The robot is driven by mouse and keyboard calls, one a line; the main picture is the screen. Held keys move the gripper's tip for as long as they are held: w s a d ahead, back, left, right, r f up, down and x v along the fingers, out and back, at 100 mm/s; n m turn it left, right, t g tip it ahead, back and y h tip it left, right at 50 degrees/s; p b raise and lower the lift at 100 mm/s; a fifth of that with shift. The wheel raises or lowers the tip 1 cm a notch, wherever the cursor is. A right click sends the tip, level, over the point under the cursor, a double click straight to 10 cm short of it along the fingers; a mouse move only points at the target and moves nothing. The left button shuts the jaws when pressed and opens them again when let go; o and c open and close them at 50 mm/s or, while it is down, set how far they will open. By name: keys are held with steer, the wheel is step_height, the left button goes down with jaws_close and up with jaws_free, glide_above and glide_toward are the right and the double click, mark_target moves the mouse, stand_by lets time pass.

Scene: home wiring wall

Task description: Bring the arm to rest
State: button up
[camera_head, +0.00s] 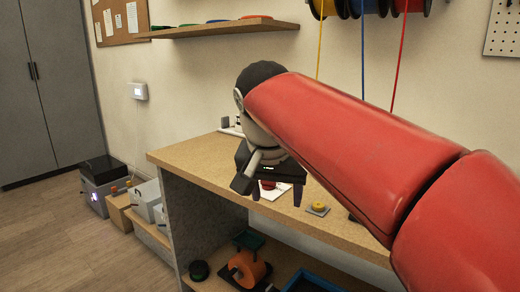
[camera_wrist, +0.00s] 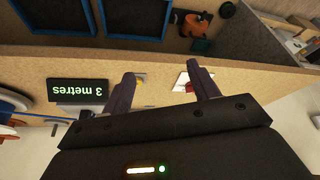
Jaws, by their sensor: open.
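My gripper (camera_head: 277,197) hangs at the end of my red arm, over the wooden workbench (camera_head: 190,157) in the head view. Its two dark fingers stand apart with nothing between them; the wrist view also shows the open gripper (camera_wrist: 160,70). A white plate with a red part (camera_head: 268,185) shows between and behind the fingers. A small plate with a yellow knob (camera_head: 318,208) is to their right. In the wrist view the white plate (camera_wrist: 182,82) is near the right finger. My arm hides the right part of the bench.
Spools (camera_head: 365,5) hang above, with yellow, blue and red wires running down behind my arm. A wall shelf (camera_head: 220,29) is at the upper left. Below the bench are an orange item (camera_head: 248,268) and a blue tray (camera_head: 310,284). A "3 metres" sign (camera_wrist: 78,90) shows upside down.

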steer(key=s+d+f+n, duration=0.1)
steer(key=s+d+f, duration=0.5)
steer(key=s+f, duration=0.2)
steer(key=s+d+f+n+t+y, duration=0.1)
steer(key=s+d+f+n, duration=0.1)
steer(key=s+d+f, duration=0.4)
step_height(320, 180, down, 4)
steer(key=shift+s+d+f, duration=0.15)
steer(key=shift+s+d, duration=0.1)
steer(key=shift+s, duration=0.85)
